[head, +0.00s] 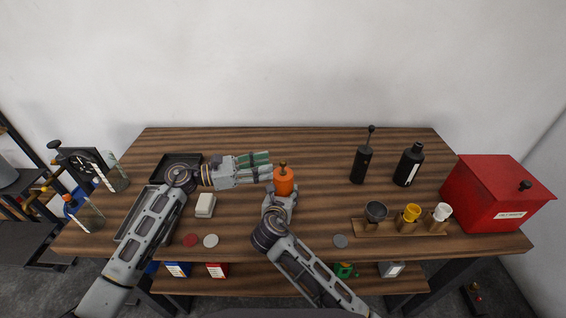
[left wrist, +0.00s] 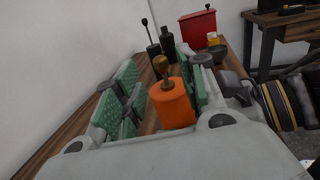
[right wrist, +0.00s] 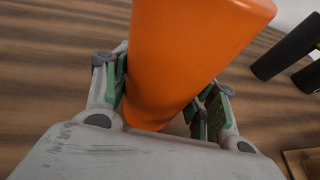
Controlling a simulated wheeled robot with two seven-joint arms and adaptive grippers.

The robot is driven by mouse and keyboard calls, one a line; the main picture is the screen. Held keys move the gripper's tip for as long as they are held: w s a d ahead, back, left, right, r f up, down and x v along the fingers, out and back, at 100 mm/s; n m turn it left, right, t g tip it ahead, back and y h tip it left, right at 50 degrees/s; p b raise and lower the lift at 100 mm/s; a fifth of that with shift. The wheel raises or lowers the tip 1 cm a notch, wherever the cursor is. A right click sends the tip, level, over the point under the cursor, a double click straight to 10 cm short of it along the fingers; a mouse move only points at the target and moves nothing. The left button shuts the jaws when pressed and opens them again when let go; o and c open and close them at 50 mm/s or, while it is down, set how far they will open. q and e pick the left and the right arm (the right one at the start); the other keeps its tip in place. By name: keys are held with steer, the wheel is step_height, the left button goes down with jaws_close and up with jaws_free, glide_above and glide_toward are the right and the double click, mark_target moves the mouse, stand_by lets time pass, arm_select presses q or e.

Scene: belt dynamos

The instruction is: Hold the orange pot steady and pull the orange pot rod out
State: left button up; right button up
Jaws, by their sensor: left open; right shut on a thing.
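The orange pot (head: 284,182) stands near the middle of the wooden table, with a brown-knobbed rod (head: 283,166) at its top. My right gripper (right wrist: 165,100) is shut on the pot from the near side; the pot fills the space between its green pads. My left gripper (head: 270,166) is open at the pot's left, its fingers pointing right toward the rod. In the left wrist view the knob (left wrist: 161,66) and the pot (left wrist: 171,103) show between the spread green-padded fingers. Contact between the left fingers and the rod cannot be told.
A black pot with a tall rod (head: 360,165) and a black bottle (head: 409,165) stand to the right. A wooden rack (head: 384,230) holds small cups. A red box (head: 492,195) is at the right end. A white block (head: 205,205) and discs lie at left.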

mark_target(283, 161)
arm_select(q)
steer(key=shift+x, duration=3.2)
jaws_close()
